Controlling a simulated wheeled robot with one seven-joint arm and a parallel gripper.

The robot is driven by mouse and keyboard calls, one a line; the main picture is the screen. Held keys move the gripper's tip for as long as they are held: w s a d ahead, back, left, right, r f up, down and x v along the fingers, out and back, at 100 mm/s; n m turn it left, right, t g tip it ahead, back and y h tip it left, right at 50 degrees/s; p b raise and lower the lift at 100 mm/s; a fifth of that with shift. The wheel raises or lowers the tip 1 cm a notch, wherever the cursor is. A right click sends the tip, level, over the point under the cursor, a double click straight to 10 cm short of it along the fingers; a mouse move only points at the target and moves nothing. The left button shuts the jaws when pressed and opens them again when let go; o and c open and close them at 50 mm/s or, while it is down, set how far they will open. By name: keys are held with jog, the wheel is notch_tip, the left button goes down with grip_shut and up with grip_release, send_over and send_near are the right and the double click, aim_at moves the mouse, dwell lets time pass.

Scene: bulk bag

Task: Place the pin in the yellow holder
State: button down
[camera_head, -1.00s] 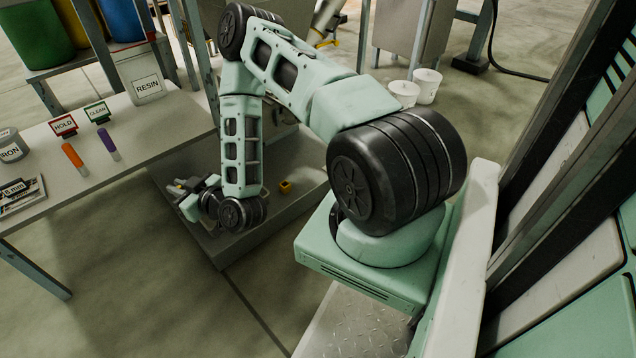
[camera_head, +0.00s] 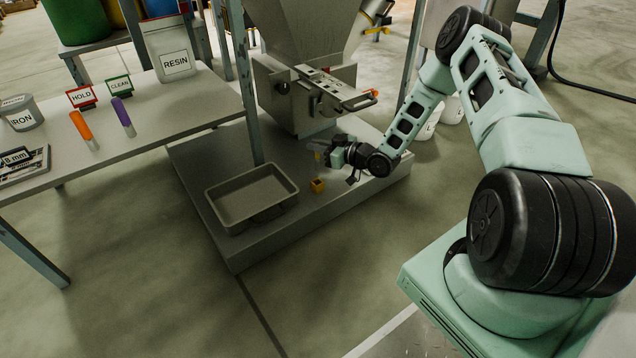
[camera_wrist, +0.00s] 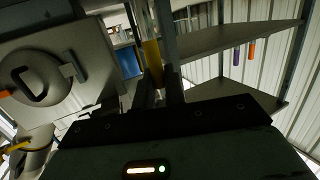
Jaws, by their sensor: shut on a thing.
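The yellow holder (camera_head: 318,186) is a small yellow block on the grey platform, just right of a tray. My gripper (camera_head: 322,148) is above and behind it in the head view, apart from it. In the wrist view my gripper (camera_wrist: 158,88) is shut on the pin (camera_wrist: 152,58), whose yellow part sits between the dark fingers with a paler part beyond. The holder is not discernible in the wrist view.
An empty grey tray (camera_head: 218,207) lies on the platform (camera_head: 240,248). A hopper (camera_head: 312,35) with an orange-tipped slide stands behind my gripper. The table (camera_head: 150,128) at left bears orange and purple sticks, HOLD and CLEAN signs, and containers. White buckets stand behind my arm.

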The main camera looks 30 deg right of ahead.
aim_at(317, 170)
notch_tip(317, 170, down, 8)
jog(key=b, duration=0.5)
jog(key=shift+f, duration=0.25)
jog(key=shift+a+r, duration=0.1)
jog(key=shift+r, duration=0.05)
jog(key=c, duration=1.5)
grip_release()
